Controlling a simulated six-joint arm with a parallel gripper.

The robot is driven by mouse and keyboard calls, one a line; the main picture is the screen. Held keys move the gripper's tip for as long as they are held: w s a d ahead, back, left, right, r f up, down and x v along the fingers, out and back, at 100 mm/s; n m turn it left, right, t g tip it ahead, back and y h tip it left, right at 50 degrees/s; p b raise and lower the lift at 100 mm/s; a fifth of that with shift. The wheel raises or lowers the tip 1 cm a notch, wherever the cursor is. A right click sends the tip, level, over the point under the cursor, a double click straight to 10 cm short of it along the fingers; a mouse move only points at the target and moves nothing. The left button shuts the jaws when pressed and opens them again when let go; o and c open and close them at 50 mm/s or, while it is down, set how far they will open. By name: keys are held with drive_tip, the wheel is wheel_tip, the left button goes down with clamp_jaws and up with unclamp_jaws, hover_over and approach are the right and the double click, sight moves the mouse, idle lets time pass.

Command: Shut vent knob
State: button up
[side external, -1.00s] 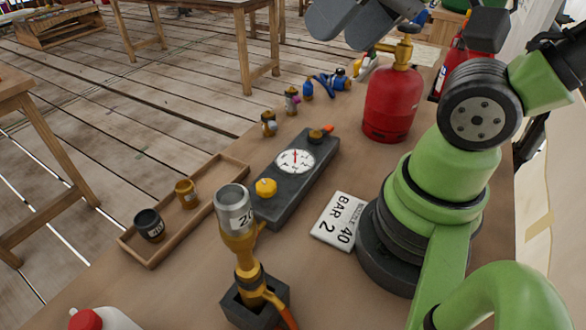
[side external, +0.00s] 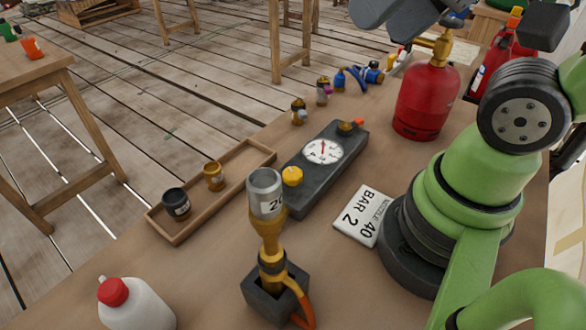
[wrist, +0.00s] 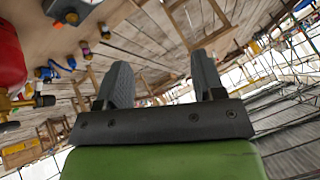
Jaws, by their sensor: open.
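A dark grey gauge block (side external: 310,196) lies on the table, with a white round dial (side external: 323,151) on its top. A yellow knob (side external: 292,176) sits at its near end. A brass knob with an orange lever (side external: 348,126) sits at its far end. I cannot tell which is the vent knob. In the wrist view, my gripper (wrist: 162,78) is open and empty, its two grey fingers wide apart and clear of everything. Part of the block (wrist: 72,10) shows at the top left of that view, well away from the fingers.
A red gas cylinder (side external: 424,103) stands right of the block. A white card marked "BAR 2" (side external: 362,213) lies nearby. A wooden tray (side external: 150,216) holds two small cups. A brass torch (side external: 270,241) stands in a dark holder in front. Several small fittings lie behind.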

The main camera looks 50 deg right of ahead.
drive_tip(key=shift+w, duration=0.1)
drive_tip(key=n+g+h, duration=0.2)
drive_tip(key=n+g, duration=0.5)
drive_tip(key=n, duration=1.2)
hover_over(293, 172)
wheel_tip(293, 172, down, 16)
drive_tip(key=shift+f, duration=0.6)
wheel_tip(293, 172, down, 9)
drive_tip(key=shift+f, duration=0.1)
drive_tip(key=c, duration=0.9)
drive_tip(key=shift+c, duration=0.2)
